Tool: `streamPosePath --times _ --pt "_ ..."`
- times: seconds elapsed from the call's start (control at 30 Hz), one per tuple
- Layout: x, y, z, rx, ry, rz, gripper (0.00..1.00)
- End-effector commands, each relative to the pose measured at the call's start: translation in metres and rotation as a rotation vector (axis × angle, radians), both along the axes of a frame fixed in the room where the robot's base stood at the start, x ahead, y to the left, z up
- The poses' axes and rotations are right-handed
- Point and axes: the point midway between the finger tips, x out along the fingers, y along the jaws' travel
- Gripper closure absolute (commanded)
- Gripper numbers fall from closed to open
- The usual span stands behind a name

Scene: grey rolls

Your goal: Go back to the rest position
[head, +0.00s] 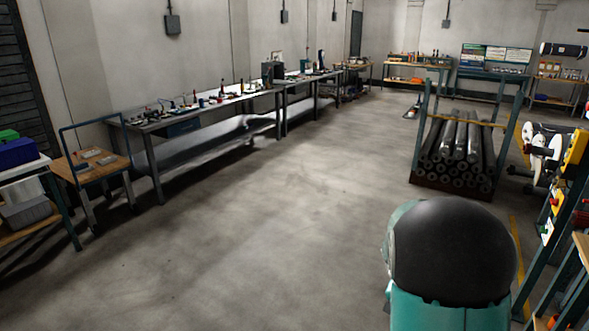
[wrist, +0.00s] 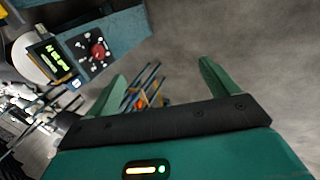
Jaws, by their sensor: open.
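My gripper (wrist: 162,82) shows in the wrist view, with two green fingers spread apart on a black bar. It is open, and nothing is between the fingers close up. The concrete floor lies beyond it. The head view shows a rounded black and teal part of my own body at the lower right; the gripper's fingers do not show there.
A rack of grey rolls (head: 458,150) stands at right. Shelving with yellow parts (head: 576,146) lines the right edge. Long workbenches (head: 205,112) run along the left wall, with a wooden-topped cart (head: 92,165) nearer. The middle floor (head: 250,220) is clear. A control box (wrist: 100,45) is upper left in the wrist view.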

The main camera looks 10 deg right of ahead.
Motion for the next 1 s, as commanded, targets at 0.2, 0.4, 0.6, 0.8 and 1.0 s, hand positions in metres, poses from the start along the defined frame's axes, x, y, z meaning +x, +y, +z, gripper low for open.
streamPosePath --times 0.2,0.4,0.6,0.8,1.0 --pt "-0.005 0.061 0.062 0.106 -0.149 0.148 0.14" --pt "-0.022 0.113 0.110 0.174 -0.273 0.305 0.14" --pt "-0.050 0.161 0.151 0.213 -0.391 0.471 0.14" --pt "-0.085 0.203 0.180 0.223 -0.501 0.645 0.14" --pt "-0.115 0.230 0.194 0.213 -0.578 0.777 0.14"
